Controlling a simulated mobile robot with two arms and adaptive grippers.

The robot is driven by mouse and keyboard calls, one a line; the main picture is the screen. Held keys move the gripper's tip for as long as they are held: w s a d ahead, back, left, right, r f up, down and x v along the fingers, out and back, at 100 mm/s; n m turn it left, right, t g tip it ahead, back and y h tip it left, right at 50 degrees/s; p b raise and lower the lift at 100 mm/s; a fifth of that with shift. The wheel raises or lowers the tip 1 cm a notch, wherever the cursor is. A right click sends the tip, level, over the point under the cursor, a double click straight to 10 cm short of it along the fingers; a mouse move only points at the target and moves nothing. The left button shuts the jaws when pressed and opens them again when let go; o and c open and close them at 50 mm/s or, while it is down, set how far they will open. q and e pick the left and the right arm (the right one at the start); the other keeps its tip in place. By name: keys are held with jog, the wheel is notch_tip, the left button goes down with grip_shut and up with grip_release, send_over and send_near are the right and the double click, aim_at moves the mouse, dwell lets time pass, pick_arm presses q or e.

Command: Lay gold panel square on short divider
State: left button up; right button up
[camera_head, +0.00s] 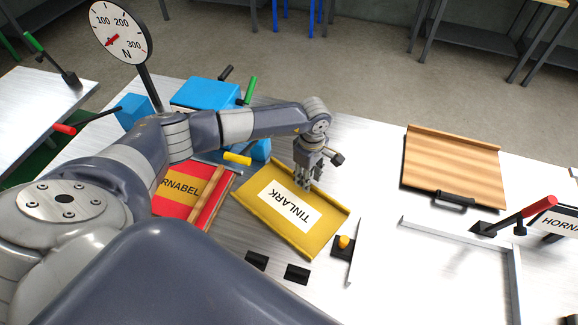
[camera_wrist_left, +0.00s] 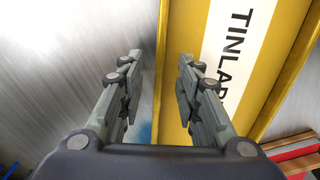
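The gold panel (camera_head: 318,232) with raised edges and a white "TINLARK" label lies on the metal table at mid-picture, turned at an angle. It also shows in the left wrist view (camera_wrist_left: 182,40). My left gripper (camera_head: 303,184) is over the panel's far edge. In the wrist view its fingers (camera_wrist_left: 157,88) are apart, one to each side of that edge, with nothing visibly clamped. Whether they touch the panel is unclear. A short upright metal strip (camera_head: 354,266) stands right of the panel; I cannot tell whether it is the short divider. My right gripper is out of view.
A red and yellow "RNABEL" panel (camera_head: 176,204) lies close left of the gold one. Blue blocks (camera_head: 205,94), toggle clamps and a dial gauge (camera_head: 120,31) stand behind. A wooden board (camera_head: 455,165) and an L-shaped metal rail (camera_head: 455,233) are at right. Small black blocks (camera_head: 297,274) sit in front.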

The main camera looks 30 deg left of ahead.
pick_arm(q)
jog(key=shift+f, duration=0.75)
grip_shut()
jog(key=shift+w+r, duration=0.1)
jog(key=shift+r, duration=0.05)
jog(key=shift+r, duration=0.55)
jog(key=r+b, duration=0.1)
jog(key=r, duration=0.2)
jog(key=r+b, duration=0.1)
jog(key=r, duration=0.1)
jog(key=shift+s+r+b, duration=0.25)
jog(key=shift+b, duration=0.1)
jog(key=shift+s+d+b, duration=0.75)
jog(key=shift+s+b, duration=0.05)
jog(key=shift+s, duration=2.05)
jog(key=shift+s+d+b, duration=0.75)
jog(key=shift+s+b, duration=0.1)
jog(key=shift+s, duration=2)
jog(key=shift+s+d+b, duration=0.75)
jog(key=shift+s+b, duration=0.05)
jog(key=shift+s, duration=2.05)
